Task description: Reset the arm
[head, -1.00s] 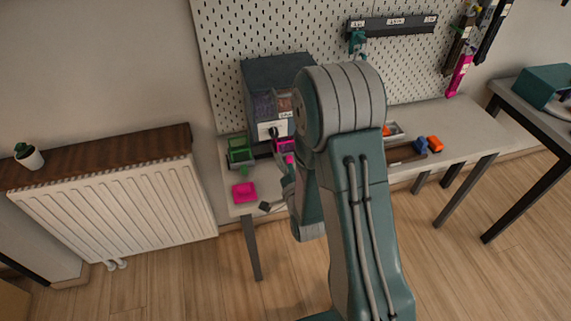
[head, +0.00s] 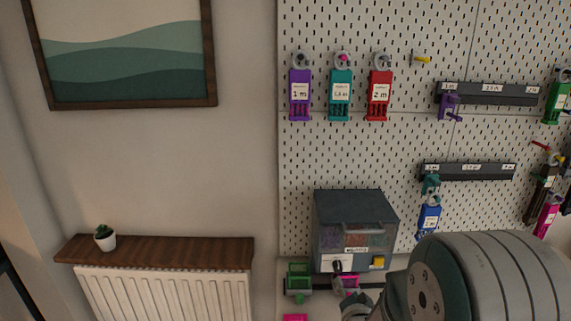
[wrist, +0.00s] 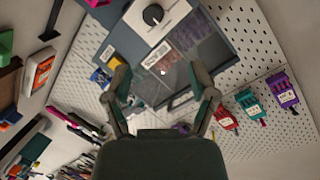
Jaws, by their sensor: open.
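My gripper (wrist: 162,88) is open, with its two fingers spread apart and nothing between them in the wrist view. Past the fingertips is the grey dispenser box with a clear window (wrist: 185,62) and a dark knob. The same box (head: 350,205) stands against the pegboard in the head view. My arm's large rounded joint fills the lower right there and hides part of the bench. The gripper itself is not clearly visible in the head view.
The pegboard (head: 400,150) carries purple, teal and red tagged holders (head: 379,95) and dark rails (head: 487,94). A radiator with a wooden shelf (head: 155,250) stands left.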

